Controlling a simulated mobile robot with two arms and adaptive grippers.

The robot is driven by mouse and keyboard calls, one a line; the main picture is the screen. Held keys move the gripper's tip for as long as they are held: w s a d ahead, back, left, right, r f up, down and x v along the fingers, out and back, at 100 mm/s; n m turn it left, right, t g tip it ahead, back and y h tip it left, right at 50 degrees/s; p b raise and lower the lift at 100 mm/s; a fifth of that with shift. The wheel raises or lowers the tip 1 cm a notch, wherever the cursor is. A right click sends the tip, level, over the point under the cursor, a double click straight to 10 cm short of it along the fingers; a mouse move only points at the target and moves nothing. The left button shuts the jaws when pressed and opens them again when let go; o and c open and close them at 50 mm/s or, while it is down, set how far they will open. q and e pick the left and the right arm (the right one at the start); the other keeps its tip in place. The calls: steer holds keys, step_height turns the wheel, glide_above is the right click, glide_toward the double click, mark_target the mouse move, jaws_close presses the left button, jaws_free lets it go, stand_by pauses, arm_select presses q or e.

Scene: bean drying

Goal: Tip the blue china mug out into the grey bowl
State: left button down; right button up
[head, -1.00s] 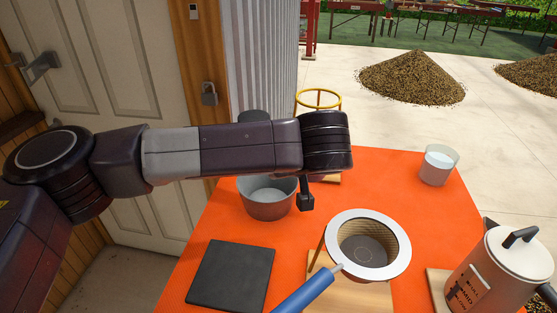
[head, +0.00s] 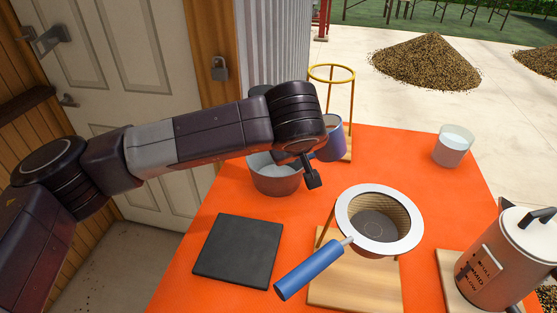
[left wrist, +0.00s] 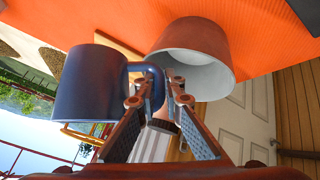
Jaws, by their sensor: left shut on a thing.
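The blue china mug (head: 333,144) shows just right of my left wrist in the head view, partly hidden. In the left wrist view the mug (left wrist: 88,85) is large, and my left gripper (left wrist: 158,100) is shut on its handle. The mug looks roughly upright; its contents are not visible. The grey bowl (head: 275,180) stands on the orange table, partly behind my left wrist. The mug is near the bowl's far right side. My right gripper is not in view.
A blue-handled strainer (head: 378,196) sits on a stand over a wooden board (head: 345,285). A black slab (head: 238,250) lies front left.

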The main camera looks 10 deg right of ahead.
arm_select(q)
steer(key=shift+f, duration=0.1)
steer(key=shift+r+h, duration=0.2)
steer(key=shift+h, duration=0.1)
steer(key=shift+d, duration=0.1)
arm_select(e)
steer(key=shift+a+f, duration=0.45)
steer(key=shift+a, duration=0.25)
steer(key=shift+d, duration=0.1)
arm_select(q)
steer(key=shift+f+b, duration=0.15)
steer(key=shift+b, duration=0.2)
steer(key=b, duration=0.1)
steer(key=n+h+b, duration=0.1)
steer(key=b, duration=0.1)
steer(key=shift+f+g, duration=0.25)
steer(key=shift+g, duration=0.05)
steer(key=shift+s+r+h, duration=0.1)
steer(key=shift+r+h, duration=0.05)
steer(key=shift+h, duration=0.25)
steer(key=shift+r, duration=0.1)
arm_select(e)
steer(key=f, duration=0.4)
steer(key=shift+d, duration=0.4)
arm_select(q)
steer(key=shift+d, duration=0.1)
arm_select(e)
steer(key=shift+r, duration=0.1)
